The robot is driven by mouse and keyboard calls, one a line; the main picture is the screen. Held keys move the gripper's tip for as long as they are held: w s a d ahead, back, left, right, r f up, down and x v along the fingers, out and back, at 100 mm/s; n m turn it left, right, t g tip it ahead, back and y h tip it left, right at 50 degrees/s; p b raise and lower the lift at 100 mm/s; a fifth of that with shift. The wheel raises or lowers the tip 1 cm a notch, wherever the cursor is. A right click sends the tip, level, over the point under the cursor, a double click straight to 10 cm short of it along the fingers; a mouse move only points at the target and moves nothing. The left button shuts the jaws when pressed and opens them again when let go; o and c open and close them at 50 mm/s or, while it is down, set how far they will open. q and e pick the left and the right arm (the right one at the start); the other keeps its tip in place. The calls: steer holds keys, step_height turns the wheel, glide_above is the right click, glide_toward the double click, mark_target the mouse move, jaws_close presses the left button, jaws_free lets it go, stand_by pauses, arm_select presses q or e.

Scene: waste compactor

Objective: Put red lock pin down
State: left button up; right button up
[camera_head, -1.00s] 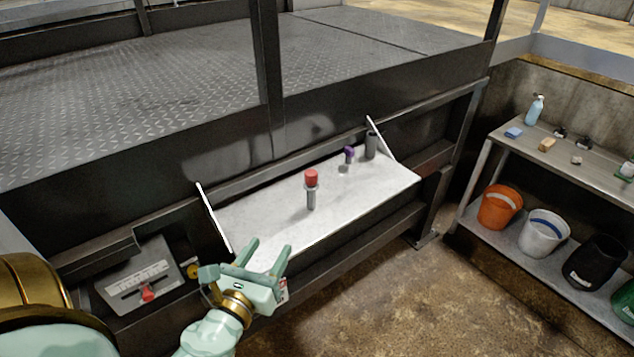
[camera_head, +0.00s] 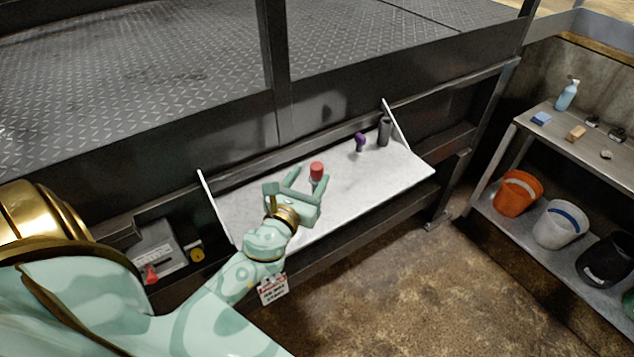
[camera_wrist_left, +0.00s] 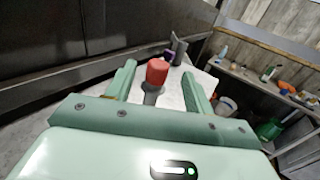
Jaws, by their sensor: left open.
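The red lock pin (camera_head: 316,170) stands upright on the white fold-down shelf (camera_head: 375,187), its red cap on top of a grey shaft. In the head view my left gripper (camera_head: 308,182) is open over the shelf, with its fingers pointing toward the pin and the lower shaft hidden behind it. In the left wrist view the red cap (camera_wrist_left: 157,70) shows between the two open fingers (camera_wrist_left: 158,84), nearer the left one; I cannot tell whether they touch it. My right gripper is not in view.
A purple-topped pin (camera_head: 360,142) and a dark cylinder (camera_head: 385,131) stand at the shelf's far right end. A lever panel (camera_head: 160,250) is at left. A side bench (camera_head: 560,140) with buckets below stands at right. The shelf's right half is mostly clear.

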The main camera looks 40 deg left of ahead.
mark_target(314, 171)
arm_select(q)
steer(key=shift+w+a, duration=0.1)
steer(key=shift+w, duration=0.3)
steer(key=w, duration=0.3)
steer(key=w+a, duration=0.1)
steer(key=shift+w+f, duration=0.15)
steer(key=shift+f, duration=0.15)
steer(key=c, duration=0.3)
jaws_close()
steer(key=shift+r, duration=0.1)
